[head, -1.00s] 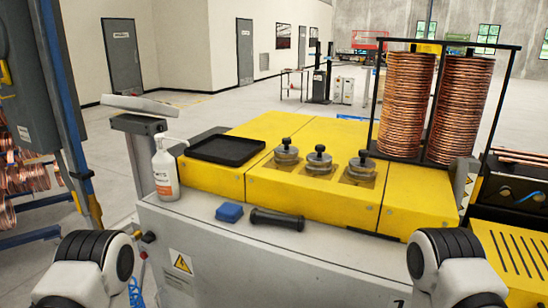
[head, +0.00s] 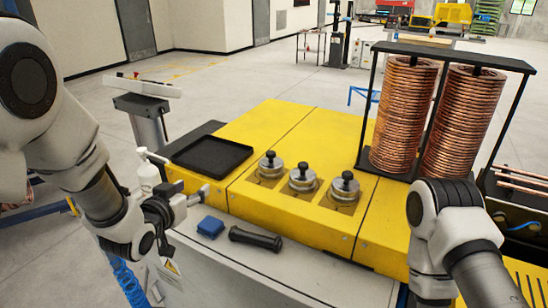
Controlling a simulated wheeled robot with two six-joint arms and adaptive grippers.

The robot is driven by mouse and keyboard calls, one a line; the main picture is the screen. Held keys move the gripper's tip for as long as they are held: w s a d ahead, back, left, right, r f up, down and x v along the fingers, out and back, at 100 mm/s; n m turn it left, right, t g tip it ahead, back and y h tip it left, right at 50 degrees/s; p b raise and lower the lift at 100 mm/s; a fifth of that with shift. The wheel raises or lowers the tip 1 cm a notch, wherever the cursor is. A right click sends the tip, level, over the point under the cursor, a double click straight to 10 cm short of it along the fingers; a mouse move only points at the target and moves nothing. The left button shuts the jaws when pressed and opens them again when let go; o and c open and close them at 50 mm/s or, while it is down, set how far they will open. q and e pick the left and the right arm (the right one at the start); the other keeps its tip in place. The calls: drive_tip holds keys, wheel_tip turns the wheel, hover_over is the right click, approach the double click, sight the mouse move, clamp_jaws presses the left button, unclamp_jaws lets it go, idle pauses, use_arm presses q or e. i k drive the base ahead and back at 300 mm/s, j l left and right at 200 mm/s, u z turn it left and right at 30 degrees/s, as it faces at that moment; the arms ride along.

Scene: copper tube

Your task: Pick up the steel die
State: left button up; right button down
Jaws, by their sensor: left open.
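Three steel dies with black knobs sit in a row in recesses on the yellow machine top: the left die (head: 270,168), the middle die (head: 302,180) and the right die (head: 344,190). They look alike, and I cannot tell which one is meant. My left gripper (head: 201,195) is open and empty at the machine's front left edge, left of the dies and apart from them. My right arm is at the right, but its gripper is out of view.
A black tray (head: 212,157) lies on the machine left of the dies. A blue block (head: 210,227) and a black cylindrical handle (head: 256,239) lie on the front ledge. A white bottle (head: 148,177) is partly hidden by my left arm. Copper coils (head: 403,115) stand on a rack at right.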

sight(271, 167)
drive_tip(key=i+l+z, duration=0.2)
drive_tip(key=z, duration=0.2)
drive_tip(key=i+l+z, duration=0.15)
drive_tip(key=z, duration=0.25)
drive_tip(key=i, duration=0.1)
